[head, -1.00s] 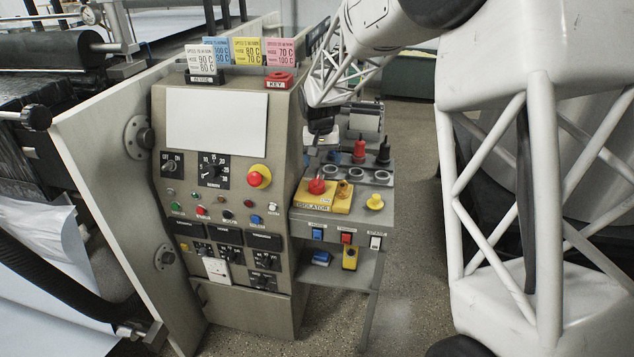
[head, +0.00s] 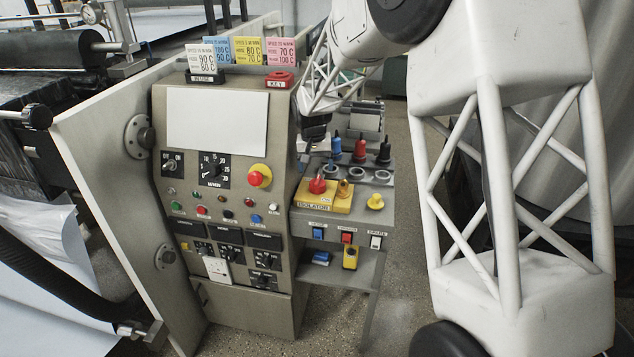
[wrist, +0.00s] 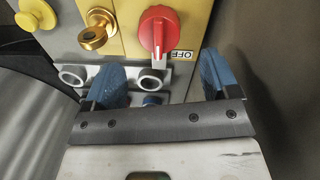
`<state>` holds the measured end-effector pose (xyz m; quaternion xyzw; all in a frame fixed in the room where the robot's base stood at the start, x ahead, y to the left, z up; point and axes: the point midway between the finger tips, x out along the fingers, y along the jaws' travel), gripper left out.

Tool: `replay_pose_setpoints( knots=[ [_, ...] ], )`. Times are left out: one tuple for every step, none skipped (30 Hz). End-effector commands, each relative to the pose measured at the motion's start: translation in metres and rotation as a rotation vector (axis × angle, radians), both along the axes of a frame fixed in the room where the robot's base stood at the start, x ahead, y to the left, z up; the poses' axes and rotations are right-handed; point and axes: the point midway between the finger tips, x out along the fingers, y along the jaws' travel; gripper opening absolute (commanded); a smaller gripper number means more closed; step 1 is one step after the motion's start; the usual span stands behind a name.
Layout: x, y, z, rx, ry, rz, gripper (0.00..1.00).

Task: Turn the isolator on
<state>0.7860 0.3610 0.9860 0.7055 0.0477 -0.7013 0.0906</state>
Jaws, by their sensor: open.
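The isolator is a yellow box (head: 338,205) on the side shelf, with an "ISOLATOR" label on its front edge. Its red rotary knob (head: 317,185) is on top. In the wrist view the red knob (wrist: 158,28) is at top centre, its white pointer line directed down toward the picture's bottom, near the "OFF" label (wrist: 182,55). A brass round fitting (wrist: 97,28) sits beside it. My gripper (wrist: 160,80) is open, with blue fingers spread apart and nothing between them held. The knob lies beyond the fingertips, apart from them. In the head view my gripper is above the shelf's left back, partly hidden.
A yellow knob (head: 375,202) stands right of the isolator. Blue, red (head: 361,151) and black handled tools stand behind it, near several metal rings (head: 357,174). The control panel (head: 217,124) rises close on the left. Switches (head: 347,238) line the shelf front.

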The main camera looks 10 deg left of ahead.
Motion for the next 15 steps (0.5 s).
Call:
replay_pose_setpoints(
  knots=[
    [0.000, -0.001, -0.006, 0.000, 0.002, 0.000, 0.81],
    [0.000, -0.001, -0.009, 0.000, 0.001, 0.000, 0.81],
    [0.000, -0.001, -0.014, 0.000, 0.002, 0.000, 0.81],
    [0.000, -0.001, -0.018, -0.001, 0.002, 0.000, 0.81],
    [0.000, -0.002, -0.021, -0.002, 0.003, 0.000, 0.81],
    [0.000, -0.002, -0.026, -0.001, 0.002, 0.000, 0.81],
    [0.000, -0.002, -0.030, 0.000, 0.002, 0.000, 0.81],
    [0.000, -0.002, -0.033, 0.000, 0.001, 0.000, 0.81],
    [0.000, -0.003, -0.038, 0.000, 0.001, 0.000, 0.81],
    [0.000, -0.003, -0.042, -0.001, 0.002, 0.000, 0.81],
    [0.000, -0.003, -0.045, -0.001, 0.002, 0.000, 0.81],
    [0.001, -0.003, -0.049, 0.000, 0.001, 0.000, 0.81],
    [0.001, -0.003, -0.051, 0.000, 0.001, 0.000, 0.81],
    [0.001, -0.003, -0.054, 0.000, 0.000, 0.000, 0.81],
    [0.001, -0.003, -0.056, 0.000, 0.000, 0.000, 0.81]
  ],
)
